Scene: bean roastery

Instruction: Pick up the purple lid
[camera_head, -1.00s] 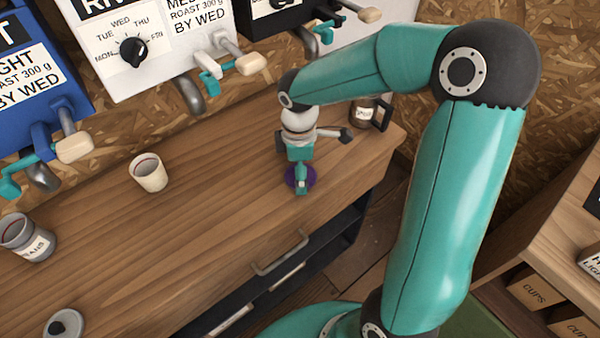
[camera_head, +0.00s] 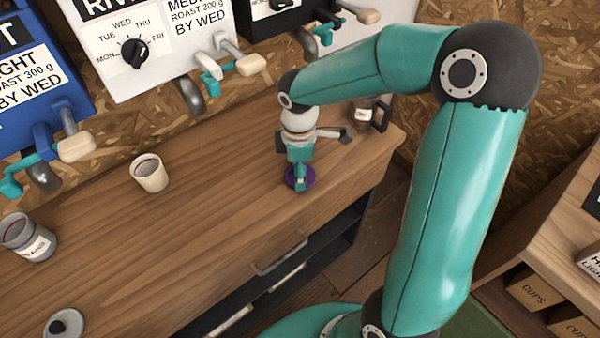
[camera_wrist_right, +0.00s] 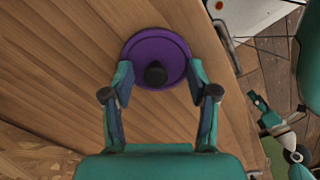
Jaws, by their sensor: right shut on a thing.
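The purple lid (camera_wrist_right: 174,46) is a round disc with a black knob (camera_wrist_right: 155,75), seen in the right wrist view. It also shows in the head view (camera_head: 311,178), near the front edge of the counter, partly covered by my right gripper. In the head view the right gripper (camera_head: 300,180) points down over the lid, which looks to be at counter level. My left gripper is not in view.
On the wooden counter (camera_head: 210,235) stand a cream cup (camera_head: 149,174), a grey beans canister (camera_head: 28,238) and a grey lid (camera_head: 65,324). A dark mug (camera_head: 364,113) stands behind my right gripper. Dispensers with levers line the back. The counter's middle is clear.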

